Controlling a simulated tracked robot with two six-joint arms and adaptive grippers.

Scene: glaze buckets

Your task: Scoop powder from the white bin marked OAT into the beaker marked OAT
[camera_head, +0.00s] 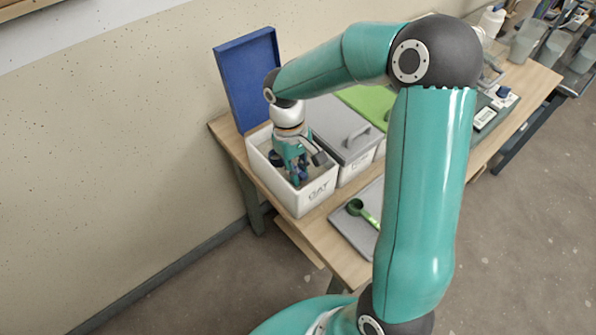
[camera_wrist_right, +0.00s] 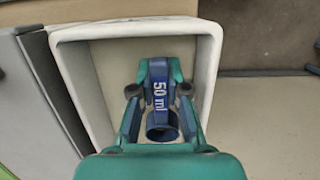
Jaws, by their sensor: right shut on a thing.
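The white bin marked OAT (camera_head: 312,198) stands open at the near left end of the table. Its walls also surround the gripper in the right wrist view (camera_wrist_right: 85,90). Pale powder shows inside it. My right gripper (camera_head: 297,165) reaches down into the bin and is shut on a blue scoop (camera_wrist_right: 158,88). The scoop's handle reads 50 ml, and its cup (camera_wrist_right: 162,124) shows below the handle in the wrist view. I cannot tell how much powder the cup holds. Clear beakers (camera_head: 527,42) stand at the far end, but no OAT label is readable there. My left gripper is out of view.
The blue lid (camera_head: 248,78) stands upright behind the bin. A grey-lidded bin (camera_head: 341,128) and a green-lidded bin (camera_head: 366,103) stand close beside it. A green scoop (camera_head: 356,207) lies on a grey tray (camera_head: 345,228). My right arm hides part of the table.

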